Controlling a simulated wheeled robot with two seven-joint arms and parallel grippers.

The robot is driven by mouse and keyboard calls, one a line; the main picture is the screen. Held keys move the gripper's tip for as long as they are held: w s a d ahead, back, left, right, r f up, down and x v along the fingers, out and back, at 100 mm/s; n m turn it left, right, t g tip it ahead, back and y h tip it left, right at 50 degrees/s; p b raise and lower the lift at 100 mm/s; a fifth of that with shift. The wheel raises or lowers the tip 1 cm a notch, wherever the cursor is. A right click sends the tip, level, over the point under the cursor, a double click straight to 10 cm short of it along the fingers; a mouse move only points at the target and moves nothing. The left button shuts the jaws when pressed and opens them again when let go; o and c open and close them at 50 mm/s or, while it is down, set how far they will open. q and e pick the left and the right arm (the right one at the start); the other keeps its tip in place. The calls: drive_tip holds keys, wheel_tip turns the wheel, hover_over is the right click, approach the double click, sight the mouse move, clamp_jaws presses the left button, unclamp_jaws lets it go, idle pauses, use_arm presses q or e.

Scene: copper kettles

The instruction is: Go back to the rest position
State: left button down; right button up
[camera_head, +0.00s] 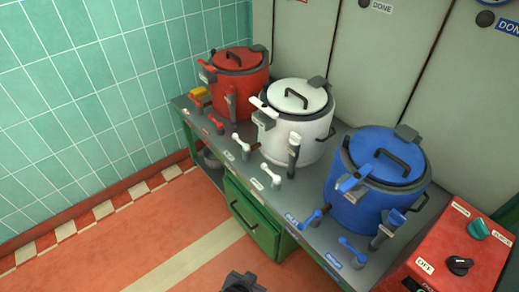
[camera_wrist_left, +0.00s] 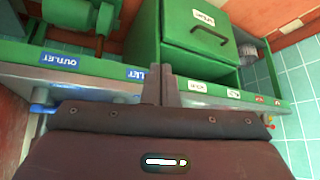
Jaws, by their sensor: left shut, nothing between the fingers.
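My left gripper (camera_wrist_left: 160,85) shows in the left wrist view with its two dark fingers together and nothing between them. It is in front of the bench and apart from the kettles. In the head view a dark part of my left arm's end (camera_head: 242,282) shows at the bottom edge, over the floor in front of the green cabinet; its fingers cannot be made out there. My right gripper is not seen.
A red kettle (camera_head: 240,75), a white kettle (camera_head: 305,133) and a blue kettle (camera_head: 362,208) stand on a grey bench (camera_head: 228,163). A green drawer (camera_head: 252,217) is below. A red control box (camera_head: 468,245) stands at right. The floor at left is clear.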

use_arm(q)
drive_tip(key=s+a+f+n+g+y, duration=0.1)
drive_tip(key=s+a+f, duration=0.3)
drive_tip(key=a+f, duration=0.25)
drive_tip(key=s+a+f+g+y, duration=0.1)
drive_tip(key=s+a+f, duration=0.35)
drive_tip(key=f, duration=0.25)
drive_tip(key=s+a+f+n+g, duration=0.1)
drive_tip(key=s+a+f, duration=0.3)
drive_tip(key=s, duration=0.4)
drive_tip(key=s+a+f+n+g, duration=0.1)
drive_tip(key=s+a+f+g, duration=0.1)
drive_tip(key=s+a+f, duration=0.3)
drive_tip(key=s, duration=0.3)
drive_tip(key=shift+s+a+y, duration=0.35)
drive_tip(key=shift+y, duration=0.05)
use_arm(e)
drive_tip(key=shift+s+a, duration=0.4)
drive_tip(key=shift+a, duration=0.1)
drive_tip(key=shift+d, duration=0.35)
